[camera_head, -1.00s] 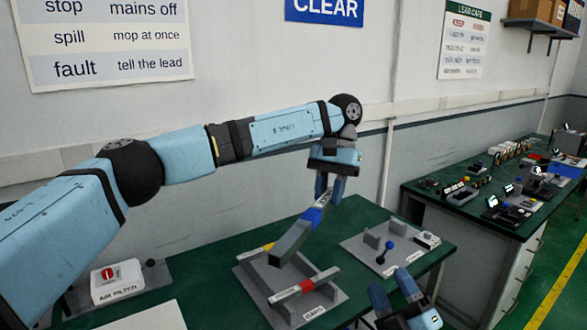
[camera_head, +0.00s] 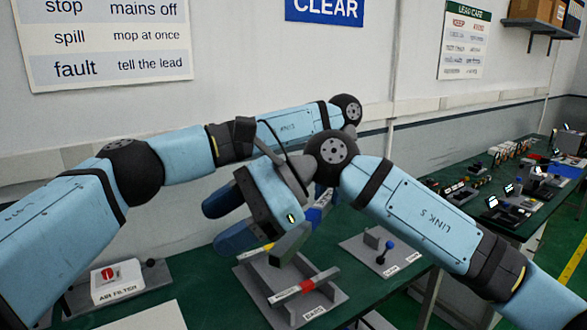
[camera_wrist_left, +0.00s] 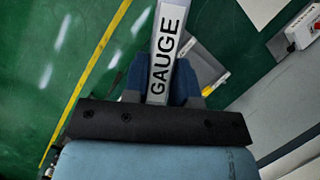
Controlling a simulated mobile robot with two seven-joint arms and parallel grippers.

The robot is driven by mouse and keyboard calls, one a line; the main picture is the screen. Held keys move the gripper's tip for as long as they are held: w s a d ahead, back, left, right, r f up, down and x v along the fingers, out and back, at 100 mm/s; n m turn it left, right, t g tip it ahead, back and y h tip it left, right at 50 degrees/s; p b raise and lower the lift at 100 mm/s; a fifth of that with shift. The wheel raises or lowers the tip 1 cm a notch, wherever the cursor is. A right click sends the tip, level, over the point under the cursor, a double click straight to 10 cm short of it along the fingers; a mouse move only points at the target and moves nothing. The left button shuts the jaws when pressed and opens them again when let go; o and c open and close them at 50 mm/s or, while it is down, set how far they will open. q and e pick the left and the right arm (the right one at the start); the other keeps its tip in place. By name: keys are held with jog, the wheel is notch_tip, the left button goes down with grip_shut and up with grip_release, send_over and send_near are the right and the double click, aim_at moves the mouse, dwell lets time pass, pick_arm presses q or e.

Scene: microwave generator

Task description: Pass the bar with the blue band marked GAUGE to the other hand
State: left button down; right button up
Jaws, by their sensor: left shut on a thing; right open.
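The bar with the blue band (camera_head: 313,216) hangs tilted above the bar rack in the head view, its free grey end toward the lower left. In the left wrist view the GAUGE label on the bar (camera_wrist_left: 167,50) faces the camera. My left gripper (camera_wrist_left: 160,88) is shut on this bar; in the head view it is mostly hidden behind my right arm. My right gripper (camera_head: 214,223) is open and empty, its fingers pointing left. It lies in front of the bar in the head view and covers part of it; I see no contact.
The grey rack (camera_head: 332,297) holds a red-banded bar (camera_head: 306,286) and a yellow-banded bar (camera_head: 250,252). A stand with a blue-knobbed lever (camera_head: 389,245) is at right. A white AIR FILTER box (camera_head: 117,284) with a red knob is at left.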

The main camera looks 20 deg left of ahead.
jog(key=n+t+h, duration=0.1)
jog(key=t+h, duration=0.1)
jog(key=n+t+h, duration=0.4)
jog(key=t+h, duration=0.5)
jog(key=t, duration=0.1)
send_near(311, 220)
jog(key=x, duration=0.7)
jog(key=a+x, duration=0.1)
jog(key=x, duration=0.2)
jog(key=shift+f, duration=0.15)
grip_shut()
pick_arm(q)
jog(key=c, duration=0.8)
grip_release()
jog(key=shift+c, duration=0.2)
